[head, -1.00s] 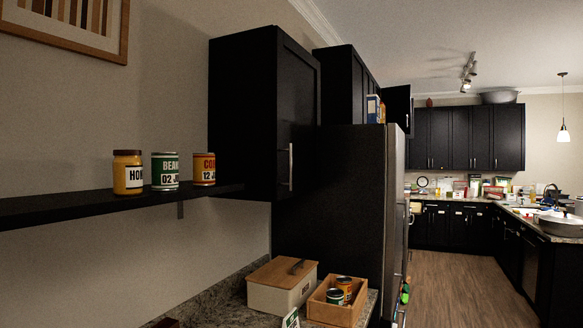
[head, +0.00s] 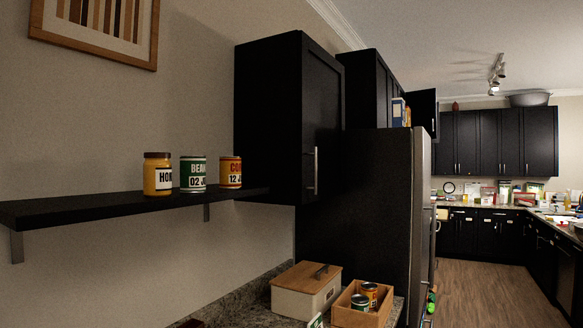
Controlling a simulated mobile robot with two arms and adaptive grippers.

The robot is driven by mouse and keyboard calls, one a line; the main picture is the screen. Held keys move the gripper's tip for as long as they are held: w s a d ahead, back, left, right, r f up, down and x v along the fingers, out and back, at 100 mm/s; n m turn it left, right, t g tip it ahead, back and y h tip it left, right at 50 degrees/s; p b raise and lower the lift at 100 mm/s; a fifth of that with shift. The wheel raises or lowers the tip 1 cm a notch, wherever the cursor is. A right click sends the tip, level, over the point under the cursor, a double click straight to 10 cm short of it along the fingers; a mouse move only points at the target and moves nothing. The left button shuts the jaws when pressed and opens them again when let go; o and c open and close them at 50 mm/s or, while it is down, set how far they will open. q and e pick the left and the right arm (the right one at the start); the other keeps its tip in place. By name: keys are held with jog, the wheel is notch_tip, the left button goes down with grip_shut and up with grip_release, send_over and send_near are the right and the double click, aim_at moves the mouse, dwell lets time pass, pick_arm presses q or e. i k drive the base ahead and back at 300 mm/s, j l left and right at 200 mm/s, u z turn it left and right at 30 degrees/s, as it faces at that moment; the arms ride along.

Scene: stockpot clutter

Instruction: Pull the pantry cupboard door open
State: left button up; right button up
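A black wall cupboard (head: 270,115) hangs at the middle of the head view, beside the tall dark fridge. Its door (head: 324,120) faces right and looks shut. A vertical silver bar handle (head: 316,171) sits low on the door. I cannot tell from the picture whether this is the pantry cupboard; another black cupboard (head: 372,90) hangs behind it, above the fridge. Neither of my grippers is in the head view.
A black shelf (head: 100,207) on the left wall holds a honey jar (head: 157,175), a beans can (head: 193,175) and an orange-labelled can (head: 230,173). Below, a lidded box (head: 305,293) and a wooden crate (head: 385,312) with cans stand on the granite counter. Open floor (head: 480,290) lies at right.

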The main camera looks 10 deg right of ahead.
aim_at(322, 141)
jog(key=i+l+u, duration=0.15)
jog(key=l+u, duration=0.15)
jog(key=i+l+u, duration=0.1)
jog(key=l+u, duration=0.55)
jog(key=i+l, duration=0.05)
